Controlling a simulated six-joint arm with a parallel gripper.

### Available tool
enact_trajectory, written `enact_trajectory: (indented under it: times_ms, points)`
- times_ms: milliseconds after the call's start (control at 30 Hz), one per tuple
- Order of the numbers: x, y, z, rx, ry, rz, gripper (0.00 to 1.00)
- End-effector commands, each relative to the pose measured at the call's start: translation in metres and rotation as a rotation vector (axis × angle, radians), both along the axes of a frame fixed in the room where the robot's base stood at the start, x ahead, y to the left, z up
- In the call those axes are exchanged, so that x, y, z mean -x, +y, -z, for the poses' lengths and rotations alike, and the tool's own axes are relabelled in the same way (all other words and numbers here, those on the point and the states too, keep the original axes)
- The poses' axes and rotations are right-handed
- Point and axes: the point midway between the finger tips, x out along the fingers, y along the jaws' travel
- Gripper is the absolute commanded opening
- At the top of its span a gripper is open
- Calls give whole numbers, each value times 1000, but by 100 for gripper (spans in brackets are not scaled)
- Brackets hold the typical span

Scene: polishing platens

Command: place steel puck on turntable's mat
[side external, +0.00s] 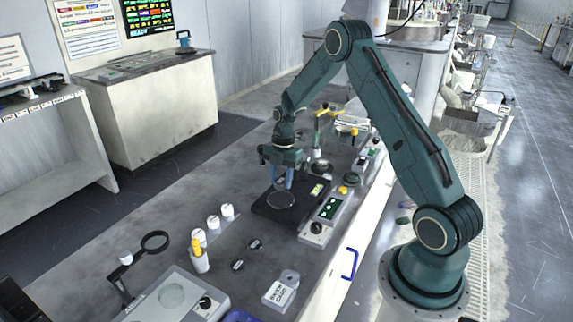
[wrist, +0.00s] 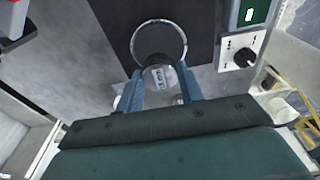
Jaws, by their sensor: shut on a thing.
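The turntable is a black square unit (side external: 262,209) on the bench, with a thin bright ring (side external: 282,200) around its round dark mat. In the wrist view the ring (wrist: 183,40) and the dark mat inside it (wrist: 158,36) lie just beyond my fingertips. My gripper (side external: 281,182) points down over the far part of the turntable, its blue fingers (wrist: 160,82) shut on a small grey metallic piece (wrist: 160,86), seemingly the steel puck. The puck is hard to make out in the side view. I cannot tell its exact height above the mat.
A control panel with a green display (side external: 330,208) and a black knob (wrist: 245,57) sits right of the turntable. White bottles (side external: 227,211), a magnifier (side external: 155,241) and a labelled white block (side external: 281,290) stand nearer the front. Yellow-topped equipment (side external: 327,113) stands behind. Bare bench lies left of the turntable.

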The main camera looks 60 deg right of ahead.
Motion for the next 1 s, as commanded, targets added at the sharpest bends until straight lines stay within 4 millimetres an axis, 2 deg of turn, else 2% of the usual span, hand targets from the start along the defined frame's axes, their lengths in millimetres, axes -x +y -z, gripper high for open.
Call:
enact_trajectory:
  times_ms: [400,900,933,1000]
  points:
    - [0,0,39,-1,1,0,6]
    - [0,0,45,0,0,0,6]
    - [0,0,45,0,1,0,41]
    - [0,0,45,0,0,0,54]
